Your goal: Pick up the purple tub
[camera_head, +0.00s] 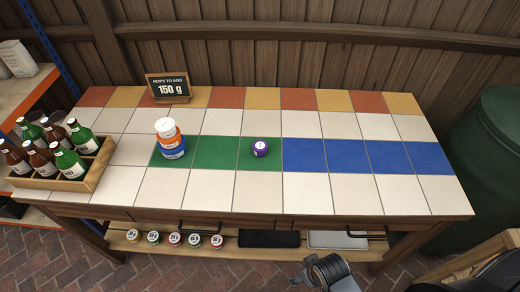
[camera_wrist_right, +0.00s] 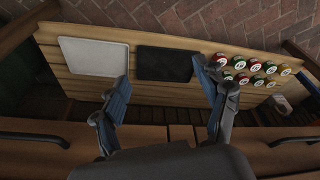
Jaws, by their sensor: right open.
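The small purple tub (camera_head: 260,149) with a white label on top stands upright on the right part of the green tiles of the table (camera_head: 257,192). Nothing touches it. My right gripper (camera_wrist_right: 163,84) is open and empty in the right wrist view, its two fingers apart over the view of the lower shelf. Part of my right arm shows at the bottom of the head view, in front of the table and well away from the purple tub. The purple tub is not in the right wrist view. My left gripper is not in view.
A white, orange and blue stack (camera_head: 169,139) stands left on the green tiles. A bottle crate (camera_head: 92,178) is at the left end, a sign (camera_head: 168,87) at the back. The blue tiles (camera_head: 368,157) are clear. Small tubs and two trays (camera_head: 268,239) (camera_head: 337,240) lie on the lower shelf.

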